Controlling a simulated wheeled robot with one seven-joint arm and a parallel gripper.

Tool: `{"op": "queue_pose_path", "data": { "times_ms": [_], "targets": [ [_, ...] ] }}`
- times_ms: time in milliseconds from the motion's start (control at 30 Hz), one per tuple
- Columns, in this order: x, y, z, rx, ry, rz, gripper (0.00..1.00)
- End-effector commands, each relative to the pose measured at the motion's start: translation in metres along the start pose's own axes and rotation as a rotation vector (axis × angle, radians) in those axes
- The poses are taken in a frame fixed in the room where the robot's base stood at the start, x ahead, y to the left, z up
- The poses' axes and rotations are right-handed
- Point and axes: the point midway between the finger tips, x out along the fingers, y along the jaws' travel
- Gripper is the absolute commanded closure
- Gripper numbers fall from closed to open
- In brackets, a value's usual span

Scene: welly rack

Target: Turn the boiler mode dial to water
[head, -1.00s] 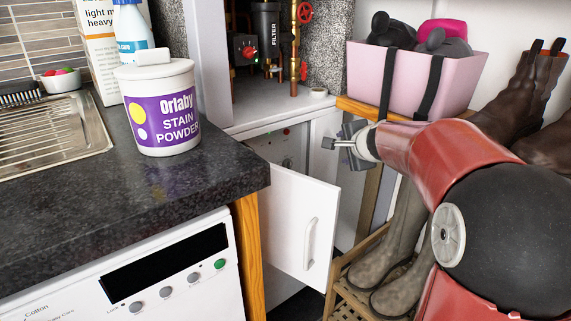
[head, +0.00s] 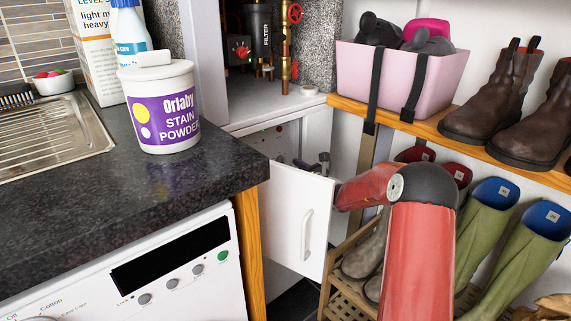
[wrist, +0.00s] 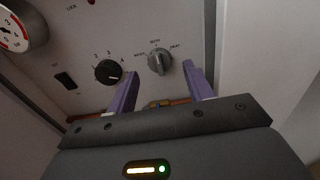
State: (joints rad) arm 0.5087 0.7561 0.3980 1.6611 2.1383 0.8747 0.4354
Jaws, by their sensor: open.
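The boiler's pale control panel (wrist: 130,25) fills the upper wrist view; part of it shows in the head view (head: 284,138) inside the open cabinet. The grey mode dial (wrist: 159,61) has small labels around it, too small to read surely. Its ridge stands about upright in the picture. My gripper (wrist: 161,68) is open, its two purple fingers pointing at the panel, one on each side of the grey dial in the picture. I cannot tell whether they touch it. In the head view the gripper is mostly hidden behind the cabinet door.
A black numbered knob (wrist: 108,72), a black switch (wrist: 65,79) and a round gauge (wrist: 20,28) sit left of the dial. The white cabinet door (head: 290,215) stands open beside my arm. A shelf with a pink basket (head: 395,80) and boots (head: 500,95) is at right.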

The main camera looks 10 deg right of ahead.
Motion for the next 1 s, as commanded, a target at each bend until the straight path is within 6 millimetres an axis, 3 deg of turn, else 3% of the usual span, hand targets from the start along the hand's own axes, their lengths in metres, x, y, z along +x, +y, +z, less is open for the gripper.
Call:
{"op": "queue_pose_path", "data": {
  "times_ms": [200, 533, 867, 1000],
  "targets": [
    [0.024, 0.0, 0.001, 0.0, 0.001, 0.0, 0.48],
    [0.028, 0.0, 0.0, -0.001, 0.001, 0.0, 0.48],
    [0.028, 0.0, 0.0, -0.002, 0.002, 0.0, 0.92],
    [0.028, 0.0, -0.001, -0.006, 0.002, 0.0, 0.93]
  ]
}}
